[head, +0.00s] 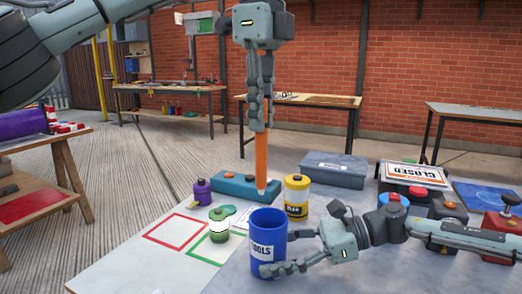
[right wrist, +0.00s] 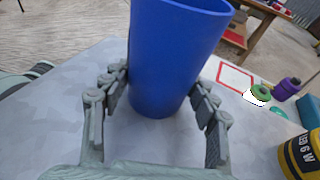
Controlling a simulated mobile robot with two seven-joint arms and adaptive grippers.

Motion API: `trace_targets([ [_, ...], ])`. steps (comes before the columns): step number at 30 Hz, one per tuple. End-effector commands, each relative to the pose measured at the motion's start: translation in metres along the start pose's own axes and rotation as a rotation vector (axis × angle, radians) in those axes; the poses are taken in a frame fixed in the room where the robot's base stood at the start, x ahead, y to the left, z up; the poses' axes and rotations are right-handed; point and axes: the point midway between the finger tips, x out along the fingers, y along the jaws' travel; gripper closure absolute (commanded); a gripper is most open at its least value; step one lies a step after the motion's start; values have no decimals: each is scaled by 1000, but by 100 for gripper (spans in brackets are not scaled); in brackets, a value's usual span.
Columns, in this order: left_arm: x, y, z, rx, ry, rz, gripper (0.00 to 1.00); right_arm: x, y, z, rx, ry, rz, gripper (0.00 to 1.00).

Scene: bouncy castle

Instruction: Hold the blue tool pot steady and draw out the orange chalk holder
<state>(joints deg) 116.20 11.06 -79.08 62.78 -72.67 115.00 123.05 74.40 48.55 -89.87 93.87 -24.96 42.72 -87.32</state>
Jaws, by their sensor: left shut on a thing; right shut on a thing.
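The blue tool pot (head: 268,228) stands upright on the grey tabletop, with a white "TOOLS" label facing the head camera. My right gripper (head: 280,258) is shut on it low down from the right. In the right wrist view the fingers lie on both sides of the pot (right wrist: 172,60). My left gripper (head: 260,118) is shut on the upper part of the orange chalk holder (head: 261,160). The holder hangs upright with its pale tip down, above the pot's rim and clear of it in the head view. The pot's inside is mostly hidden.
A yellow canister (head: 297,198) stands just behind the pot. A green-lidded jar (head: 218,222), a purple bottle (head: 202,192) and a teal case (head: 246,188) are on the left. Red and black boxes and a closed sign (head: 415,173) crowd the right. The front left table is clear.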

Motion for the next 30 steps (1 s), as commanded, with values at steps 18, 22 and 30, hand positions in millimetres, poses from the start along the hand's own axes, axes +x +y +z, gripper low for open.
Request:
trace_targets([
  [18, -25, 0, 0, 0, 0, 0, 100, 0, 0, 0, 0, 1, 0, 30],
  [22, -25, 0, 0, 0, 0, 0, 100, 0, 0, 0, 0, 0, 0, 17],
  [30, -25, 0, 0, 0, 0, 0, 100, 0, 0, 0, 0, 0, 0, 17],
])
